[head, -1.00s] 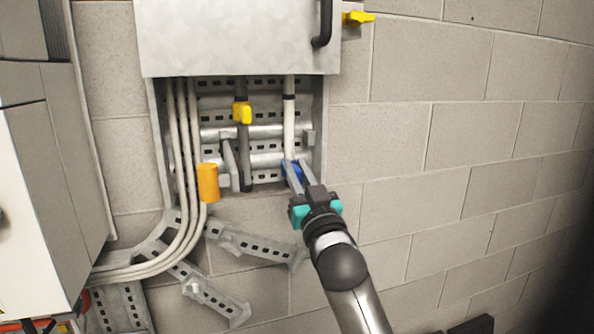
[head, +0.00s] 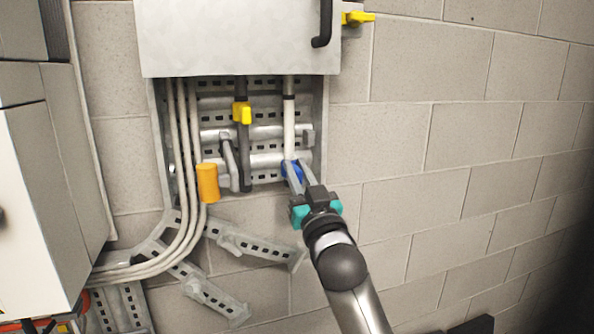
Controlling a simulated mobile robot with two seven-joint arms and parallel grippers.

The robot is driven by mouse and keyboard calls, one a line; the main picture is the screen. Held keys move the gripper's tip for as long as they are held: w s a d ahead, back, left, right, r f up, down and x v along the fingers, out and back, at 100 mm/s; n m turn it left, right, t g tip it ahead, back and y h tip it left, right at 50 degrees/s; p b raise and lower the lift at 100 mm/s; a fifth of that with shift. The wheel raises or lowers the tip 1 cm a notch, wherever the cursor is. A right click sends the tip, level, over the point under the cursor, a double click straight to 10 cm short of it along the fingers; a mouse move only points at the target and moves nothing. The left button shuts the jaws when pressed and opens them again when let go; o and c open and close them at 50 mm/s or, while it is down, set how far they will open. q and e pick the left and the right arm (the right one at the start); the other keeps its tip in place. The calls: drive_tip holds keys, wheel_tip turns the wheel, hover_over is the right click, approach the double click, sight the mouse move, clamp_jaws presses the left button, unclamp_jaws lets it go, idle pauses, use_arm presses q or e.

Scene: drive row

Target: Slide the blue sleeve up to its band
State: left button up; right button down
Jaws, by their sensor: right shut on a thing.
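The blue sleeve (head: 287,171) sits near the lower end of a white vertical pipe (head: 289,130) at the right of the open wall box. A dark band (head: 289,97) shows higher on that pipe, clearly above the sleeve. My right gripper (head: 292,174) comes from below right, and its grey fingers are shut on the sleeve. The fingers hide part of it. My left gripper is not in view.
A grey cover (head: 235,38) with a black handle hangs over the box top. A yellow valve (head: 242,112), an orange cylinder (head: 207,183) and several bent cables stand to the left. The block wall at right is clear.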

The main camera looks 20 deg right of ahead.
wheel_tip(320, 180, up, 13)
drive_tip(key=p, duration=1.1)
drive_tip(key=shift+f, duration=0.15)
drive_tip(key=shift+s, duration=0.1)
drive_tip(key=c, duration=1.2)
unclamp_jaws()
drive_tip(key=o, duration=0.4)
drive_tip(key=shift+f, duration=0.1)
drive_tip(key=shift+s+f, duration=0.3)
drive_tip(key=shift+s, duration=0.05)
drive_tip(key=b+v, duration=0.3)
drive_tip(key=v, duration=1.1)
